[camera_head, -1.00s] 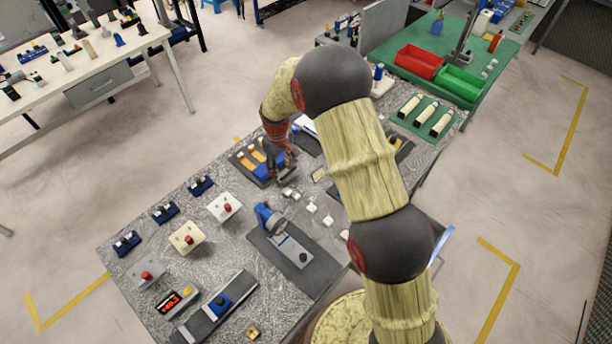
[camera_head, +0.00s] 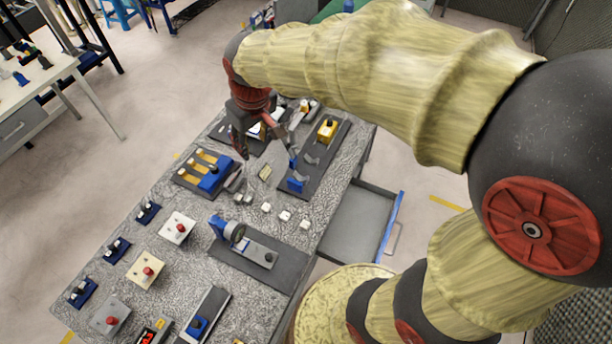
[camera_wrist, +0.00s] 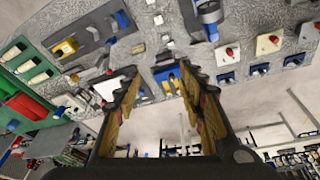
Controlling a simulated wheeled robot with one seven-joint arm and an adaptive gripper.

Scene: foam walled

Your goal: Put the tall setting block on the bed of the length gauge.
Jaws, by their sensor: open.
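My gripper (camera_head: 262,145) is open and empty above the far part of the speckled bench, and its two spread fingers also show in the wrist view (camera_wrist: 160,88). Several small grey blocks (camera_head: 238,190) stand close together on the bench, nearer the camera than the gripper; the tall setting block may be among them, but I cannot tell which. A blue stand with a round dial and a flat grey bed (camera_head: 262,250) sits on a dark plate nearer the camera. It looks like the length gauge, though no label is legible. It shows at the top of the wrist view (camera_wrist: 205,14).
A tray with orange strips and a blue block (camera_head: 212,178) lies left of the grey blocks. A long dark fixture with a yellow block (camera_head: 327,130) stands right. Small white blocks (camera_head: 285,215) lie between. An open drawer (camera_head: 355,225) juts from the bench's right side.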

